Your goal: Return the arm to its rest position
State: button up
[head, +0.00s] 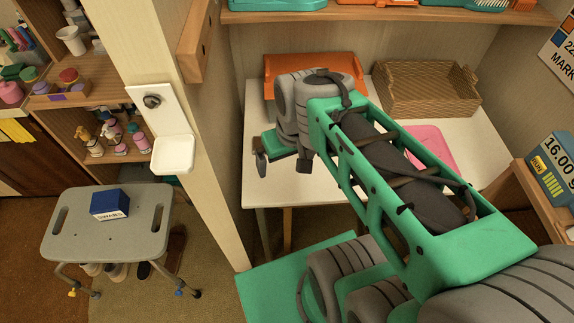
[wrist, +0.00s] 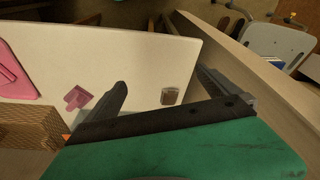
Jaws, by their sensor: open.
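My arm, green and grey, reaches from the lower right of the head view over a white table (head: 262,120). My gripper (head: 262,160) is at its far end, by the table's left side. In the wrist view my gripper (wrist: 162,82) has its two dark fingers wide apart, with nothing held between them. A small brown-and-clear object (wrist: 171,96) lies on the white table (wrist: 150,55) and shows between the fingers, apart from them. My arm hides part of the table in the head view.
A wicker basket (head: 425,90) and an orange tray (head: 340,63) stand at the table's back. A pink item (head: 432,148) and a small pink piece (wrist: 77,98) lie on it. A wooden post (head: 200,150) stands left. A grey stool (head: 75,235) holds a blue box (head: 110,204).

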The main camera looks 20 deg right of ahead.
jog(key=p+v, duration=0.2)
jog(key=a+p+v, duration=0.1)
jog(key=v, duration=0.1)
jog(key=shift+p, duration=0.35)
dwell(0.8)
